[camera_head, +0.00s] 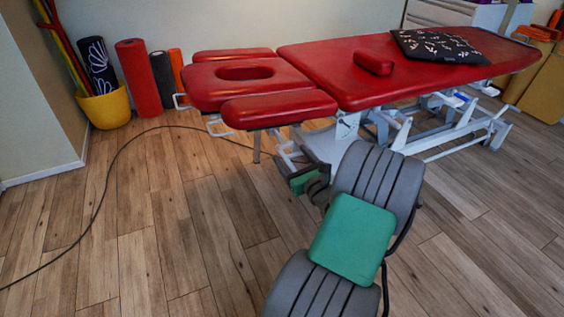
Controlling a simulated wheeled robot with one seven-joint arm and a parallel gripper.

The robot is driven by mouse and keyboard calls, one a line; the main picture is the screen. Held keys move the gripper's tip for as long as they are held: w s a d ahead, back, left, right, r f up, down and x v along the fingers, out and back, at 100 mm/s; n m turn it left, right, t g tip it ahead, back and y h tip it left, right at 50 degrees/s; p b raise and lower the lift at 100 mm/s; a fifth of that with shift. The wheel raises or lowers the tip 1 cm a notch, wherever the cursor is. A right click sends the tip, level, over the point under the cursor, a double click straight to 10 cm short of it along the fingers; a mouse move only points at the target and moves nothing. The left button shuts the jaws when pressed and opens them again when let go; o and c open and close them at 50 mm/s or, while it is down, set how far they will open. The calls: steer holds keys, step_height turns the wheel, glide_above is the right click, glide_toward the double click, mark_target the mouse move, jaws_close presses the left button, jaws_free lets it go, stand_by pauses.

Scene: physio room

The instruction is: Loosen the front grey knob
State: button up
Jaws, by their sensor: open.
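A red padded treatment table (345,75) on a white metal frame stands across the upper middle and right. Its head end, nearest the left, has a middle pad with an oval face hole (207,90) and two side pads, the front one (280,108) closest to me. White bent handles (217,128) stick out below the pads. I cannot make out a grey knob for certain; the fittings under the head end are small and partly hidden by the pads. My gripper is not in view.
A grey ribbed chair (378,180) with a green pad (353,238) stands in front of the table. A black cable (103,195) crosses the wooden floor. Rolled mats (138,78) and a yellow bucket (106,108) stand at the back left. The left floor is mostly clear.

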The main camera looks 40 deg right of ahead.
mark_target(285, 145)
steer(key=b+x, duration=0.1)
steer(key=x, duration=0.6)
steer(key=shift+w+d+r, duration=0.2)
steer(key=shift+w+d, duration=0.05)
steer(key=shift+c, duration=0.5)
steer(key=c, duration=1.3)
